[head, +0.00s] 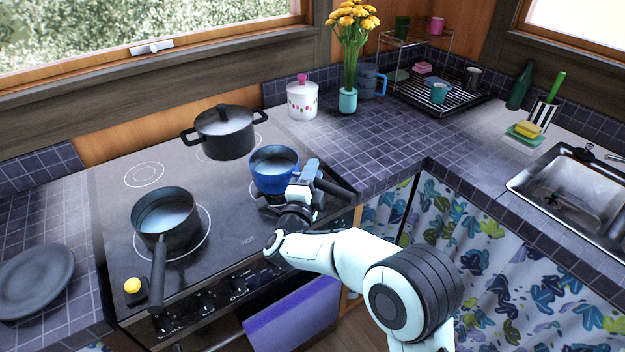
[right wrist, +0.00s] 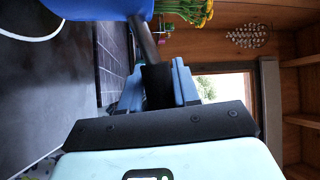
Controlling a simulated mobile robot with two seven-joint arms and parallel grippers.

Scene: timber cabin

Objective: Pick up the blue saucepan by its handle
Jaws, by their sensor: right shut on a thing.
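The blue saucepan (head: 270,182) is at the right side of the stove, upright, with pale contents inside. My right gripper (head: 305,180) is just to the right of the pan, shut on its dark handle (head: 331,188). In the right wrist view the blue pan wall (right wrist: 95,8) shows at the top, and the dark handle (right wrist: 147,42) runs down between the light blue fingers of the gripper (right wrist: 158,82). I cannot tell whether the pan's base touches the stove. My left gripper is not in view.
A dark saucepan (head: 165,228) stands front left on the stove (head: 128,205), its handle toward the front. A lidded black pot (head: 225,138) stands behind. A white canister (head: 302,104) and a flower vase (head: 347,101) are on the tiled counter. The counter right of the stove is mostly clear.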

